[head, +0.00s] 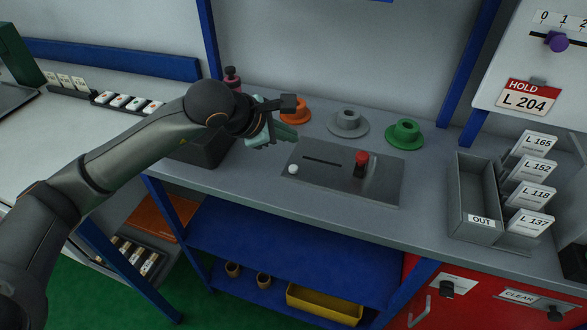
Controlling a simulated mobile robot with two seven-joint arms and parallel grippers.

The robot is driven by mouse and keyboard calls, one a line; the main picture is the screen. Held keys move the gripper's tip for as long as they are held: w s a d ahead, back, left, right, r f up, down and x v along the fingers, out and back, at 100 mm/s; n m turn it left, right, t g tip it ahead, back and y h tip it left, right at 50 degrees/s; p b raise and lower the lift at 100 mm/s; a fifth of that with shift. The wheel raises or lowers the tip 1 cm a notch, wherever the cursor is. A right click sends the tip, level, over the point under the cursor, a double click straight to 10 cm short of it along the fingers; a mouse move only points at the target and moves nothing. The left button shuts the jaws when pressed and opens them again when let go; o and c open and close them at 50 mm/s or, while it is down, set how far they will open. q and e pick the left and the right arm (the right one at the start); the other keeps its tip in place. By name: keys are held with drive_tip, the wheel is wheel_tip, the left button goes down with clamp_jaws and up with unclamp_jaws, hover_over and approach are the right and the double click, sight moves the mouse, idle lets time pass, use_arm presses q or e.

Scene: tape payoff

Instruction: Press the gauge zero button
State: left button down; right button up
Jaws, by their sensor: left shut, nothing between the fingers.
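A grey panel (330,183) lies on the bench with a dark slot, a small round white button (293,169) at its left end and a red-topped knob (361,159) on its right part. I see no label naming the gauge zero button, and no gauge is clearly visible. My left gripper (284,134) is shut and empty, above the bench near the panel's upper left corner. In the picture its fingertips are just above the white button and apart from it. My right gripper is not in view.
Orange (296,115), grey (348,122) and green (404,133) flanged spools stand behind the panel. A grey OUT tray (473,214) and several labelled cards (533,170) are at right. A dark box (208,150) sits under my forearm. The bench front is clear.

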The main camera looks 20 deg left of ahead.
use_arm(q)
drive_tip(key=b, duration=0.2)
hover_over(293, 169)
drive_tip(key=f, duration=0.2)
drive_tip(key=a+f, duration=0.1)
drive_tip(key=f, duration=0.1)
drive_tip(key=shift+s+f, duration=0.2)
drive_tip(key=shift+f, duration=0.1)
drive_tip(key=shift+d+f+b, duration=0.1)
drive_tip(key=shift+f+b, duration=0.3)
drive_tip(key=shift+b, duration=0.2)
drive_tip(key=shift+f+b, duration=0.3)
drive_tip(key=shift+r, duration=0.1)
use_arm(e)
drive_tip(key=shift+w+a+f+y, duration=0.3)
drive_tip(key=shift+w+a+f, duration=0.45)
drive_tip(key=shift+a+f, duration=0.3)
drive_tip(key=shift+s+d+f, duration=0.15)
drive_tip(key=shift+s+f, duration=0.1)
use_arm(q)
drive_tip(key=shift+f+b, duration=0.45)
drive_tip(key=shift+b, duration=0.2)
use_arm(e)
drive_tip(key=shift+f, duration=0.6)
